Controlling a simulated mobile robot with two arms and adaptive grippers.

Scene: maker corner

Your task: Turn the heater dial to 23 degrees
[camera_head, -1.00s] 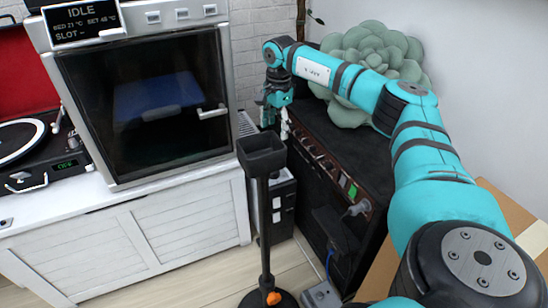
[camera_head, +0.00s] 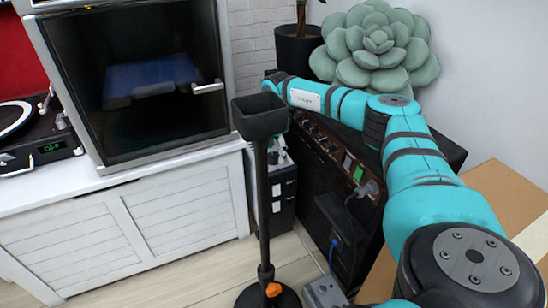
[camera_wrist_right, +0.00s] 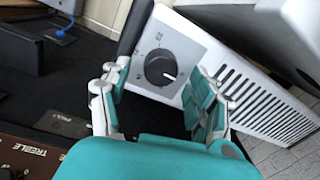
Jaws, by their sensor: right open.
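In the right wrist view the heater (camera_wrist_right: 262,100) is a white box with a slotted grille and a grey panel. The round dark dial (camera_wrist_right: 160,68) sits on that panel, its white mark pointing right and slightly down in the picture. Small markings surround the dial, too small to read surely. My right gripper (camera_wrist_right: 158,74) is open, one finger on each side of the dial in the picture; I cannot tell whether they touch it. My left gripper is not in view.
A black stand (camera_head: 264,200) with a tray on top stands in front of the right gripper's place. A dark amplifier (camera_head: 385,140) with a row of knobs lies beneath my arm. A plush succulent (camera_head: 370,60) and an oven-like cabinet (camera_head: 150,75) stand nearby.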

